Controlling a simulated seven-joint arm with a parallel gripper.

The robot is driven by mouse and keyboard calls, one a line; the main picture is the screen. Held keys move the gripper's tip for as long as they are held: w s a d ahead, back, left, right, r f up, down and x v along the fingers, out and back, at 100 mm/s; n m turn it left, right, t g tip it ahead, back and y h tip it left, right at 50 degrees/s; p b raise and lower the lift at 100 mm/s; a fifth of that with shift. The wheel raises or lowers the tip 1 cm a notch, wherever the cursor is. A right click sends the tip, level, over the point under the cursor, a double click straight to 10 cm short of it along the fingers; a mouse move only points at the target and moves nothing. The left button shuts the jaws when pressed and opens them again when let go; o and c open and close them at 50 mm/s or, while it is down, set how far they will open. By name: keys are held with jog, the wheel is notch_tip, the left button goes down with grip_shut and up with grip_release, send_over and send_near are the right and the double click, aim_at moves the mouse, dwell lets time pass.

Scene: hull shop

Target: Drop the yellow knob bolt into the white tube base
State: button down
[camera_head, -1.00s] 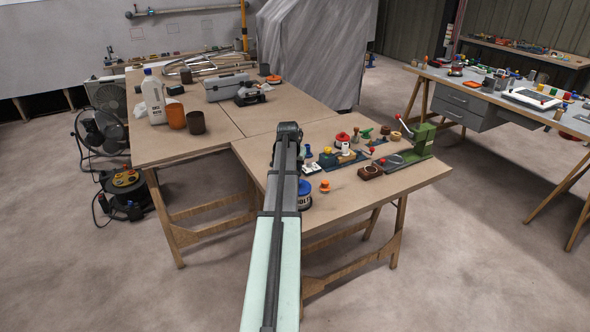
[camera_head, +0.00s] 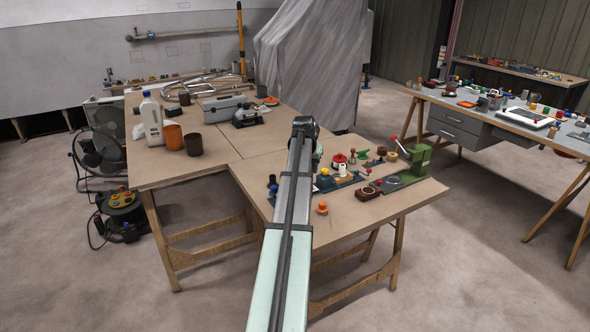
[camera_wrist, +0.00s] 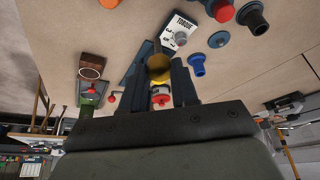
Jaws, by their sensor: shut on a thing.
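My gripper (camera_wrist: 158,82) is shut on the yellow knob bolt (camera_wrist: 158,66), which shows between its fingertips in the wrist view. The white tube base (camera_head: 343,171) stands upright on the dark blue board (camera_head: 346,182), right of my arm. In the wrist view a white part with red by it (camera_wrist: 161,95) shows between the fingers, beyond the bolt; it looks like the tube base, partly hidden. The bolt is apart from the tube base as far as I can see.
Close by are a red knob (camera_head: 339,158), an orange knob (camera_head: 322,208), a brown block (camera_head: 367,193) and a green lever press (camera_head: 418,160). A white box (camera_wrist: 180,36) and a blue knob (camera_wrist: 197,64) lie near the fingers. The table's front right corner is clear.

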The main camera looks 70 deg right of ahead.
jog(key=s+d+m, duration=0.1)
jog(key=s+d, duration=0.2)
jog(key=d, duration=0.3)
jog(key=s+d+m+g, duration=0.1)
jog(key=s+d, duration=0.2)
jog(key=d, duration=0.4)
jog(key=s+d+r+m, duration=0.1)
jog(key=s+d, duration=0.2)
jog(key=d, duration=0.3)
jog(key=shift+s+d+m, duration=0.3)
jog(key=shift+d, duration=0.05)
jog(key=shift+f, duration=2.8)
jog(key=shift+f, duration=0.6)
jog(key=c, duration=1.1)
grip_release()
jog(key=shift+c, duration=0.2)
